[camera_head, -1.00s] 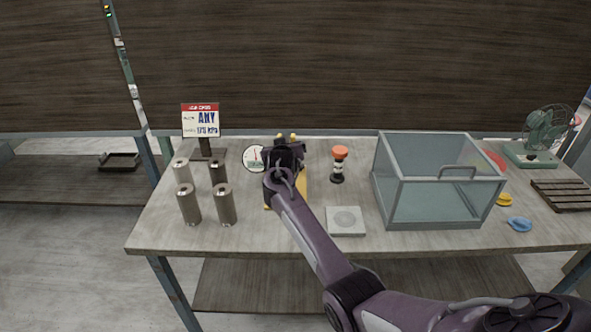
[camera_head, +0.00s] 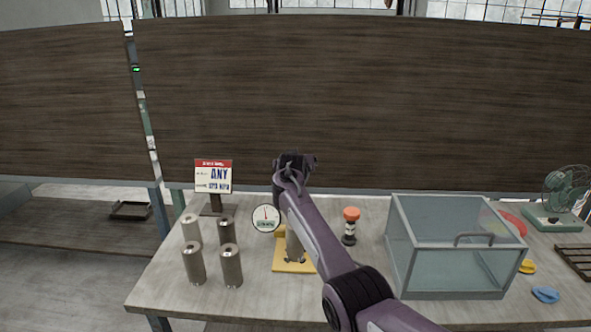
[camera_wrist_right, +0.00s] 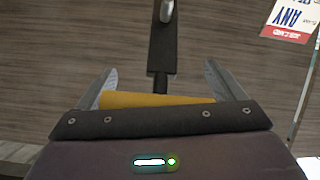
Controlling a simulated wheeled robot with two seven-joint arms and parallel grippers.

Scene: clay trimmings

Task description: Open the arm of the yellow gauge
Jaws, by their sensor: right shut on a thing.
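The yellow gauge stands on the table with its yellow base (camera_head: 283,267) and a round white dial (camera_head: 266,218) at its left. A metal cylinder (camera_head: 294,244) stands on the base, partly behind my right arm. My right gripper (camera_head: 295,160) is high above the gauge, in front of the dark back panel. My arm hides how the bar joins the gauge. My left gripper is not in view.
Several metal cylinders (camera_head: 229,266) and a sign (camera_head: 213,176) stand left of the gauge. An orange-topped object (camera_head: 351,226) and a glass box (camera_head: 445,248) stand to the right. A green fan (camera_head: 562,200) is at the far right. The front left tabletop is clear.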

